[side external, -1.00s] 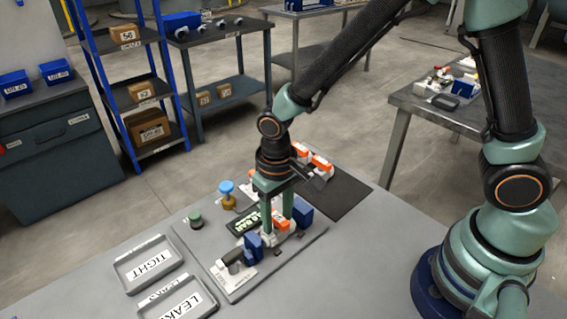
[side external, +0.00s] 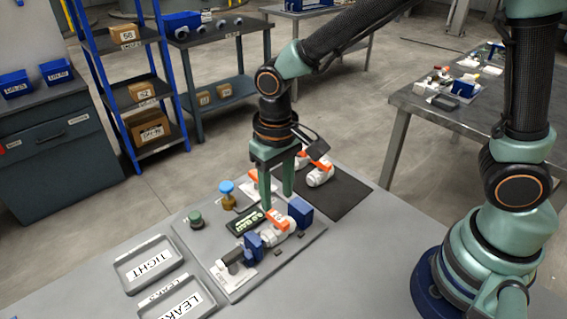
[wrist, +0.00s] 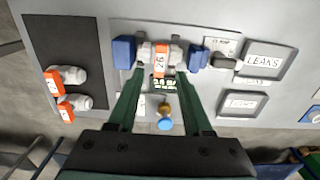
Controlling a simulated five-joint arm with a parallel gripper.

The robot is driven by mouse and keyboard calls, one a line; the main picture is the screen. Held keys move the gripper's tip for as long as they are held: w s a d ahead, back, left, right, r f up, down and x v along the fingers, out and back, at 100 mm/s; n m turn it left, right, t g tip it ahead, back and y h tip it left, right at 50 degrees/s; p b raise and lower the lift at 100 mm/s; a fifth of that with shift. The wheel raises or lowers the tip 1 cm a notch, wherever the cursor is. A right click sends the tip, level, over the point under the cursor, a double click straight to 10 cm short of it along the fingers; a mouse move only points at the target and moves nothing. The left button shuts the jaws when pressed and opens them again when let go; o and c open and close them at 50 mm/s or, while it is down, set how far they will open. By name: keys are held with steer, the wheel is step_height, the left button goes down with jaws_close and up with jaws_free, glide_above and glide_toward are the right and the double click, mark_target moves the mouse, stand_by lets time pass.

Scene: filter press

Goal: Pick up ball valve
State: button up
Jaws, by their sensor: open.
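A white ball valve (side external: 293,226) with an orange handle sits in the test fixture between two blue blocks. It also shows in the wrist view (wrist: 160,56), its orange handle bearing a number label. My gripper (side external: 277,201) is open and empty, its fingers pointing down, above and slightly behind this valve. In the wrist view, the gripper's fingertips (wrist: 159,76) are spread to either side below the valve's handle, with nothing between them. Two other white valves with orange handles, one of them (side external: 319,174) on the black mat, stand behind; my gripper partly hides the other.
The fixture plate holds a lit display (side external: 245,221), a blue-topped brass knob (side external: 227,194) and a green button (side external: 195,219). Grey trays labelled TIGHT (side external: 149,262) and LEAKS (side external: 187,303) stand at the left. The table's front right is clear.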

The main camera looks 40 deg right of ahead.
steer(key=shift+r, duration=0.2)
steer(key=o, duration=0.5)
